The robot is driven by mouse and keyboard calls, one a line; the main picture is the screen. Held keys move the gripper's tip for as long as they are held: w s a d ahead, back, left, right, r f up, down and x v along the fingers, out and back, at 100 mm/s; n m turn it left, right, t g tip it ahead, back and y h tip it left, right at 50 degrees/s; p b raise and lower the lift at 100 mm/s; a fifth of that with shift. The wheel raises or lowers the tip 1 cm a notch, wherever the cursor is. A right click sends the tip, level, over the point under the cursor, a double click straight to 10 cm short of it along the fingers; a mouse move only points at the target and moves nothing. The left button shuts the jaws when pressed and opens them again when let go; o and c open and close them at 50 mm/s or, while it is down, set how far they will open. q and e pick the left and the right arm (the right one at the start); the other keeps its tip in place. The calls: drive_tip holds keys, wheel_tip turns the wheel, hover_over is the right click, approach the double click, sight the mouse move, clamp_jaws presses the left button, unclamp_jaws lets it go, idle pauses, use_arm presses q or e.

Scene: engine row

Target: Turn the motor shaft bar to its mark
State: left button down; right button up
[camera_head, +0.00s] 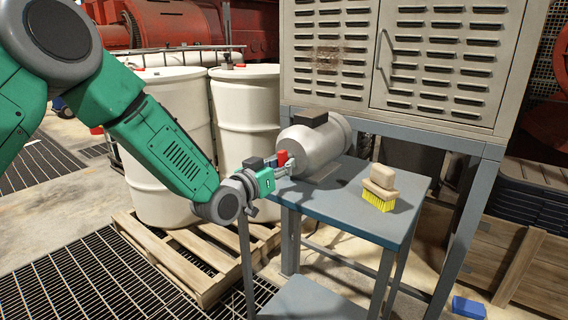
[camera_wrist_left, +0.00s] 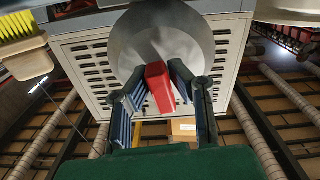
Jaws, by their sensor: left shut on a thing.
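The grey cylindrical motor (camera_head: 318,145) lies on the blue-grey table, its end facing my left arm. A red shaft bar (camera_head: 282,157) sits at that end. In the left wrist view the bar (camera_wrist_left: 159,87) stands slightly tilted before the round motor face (camera_wrist_left: 165,45). My left gripper (camera_head: 284,168) is at the motor's end, shut on the red bar, with one finger on each side of it. I cannot make out the mark in either view. My right gripper is not in view.
A yellow-bristled brush (camera_head: 380,188) stands on the table (camera_head: 345,213) right of the motor. A louvred cabinet (camera_head: 400,60) rises behind. White drums (camera_head: 245,110) stand behind my left arm, on a wooden pallet (camera_head: 205,265). A blue object (camera_head: 468,307) lies on the floor.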

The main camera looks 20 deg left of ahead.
use_arm(q)
drive_tip(key=shift+s+f+m, duration=0.1)
drive_tip(key=shift+f+m, duration=0.4)
drive_tip(key=shift+m, duration=0.1)
drive_tip(key=c, duration=1.5)
unclamp_jaws()
drive_tip(key=shift+a+r, duration=0.1)
drive_tip(key=shift+r, duration=0.05)
drive_tip(key=shift+r, duration=0.1)
drive_tip(key=v, duration=1.1)
drive_tip(key=shift+s+a, duration=0.25)
drive_tip(key=shift+s, duration=0.05)
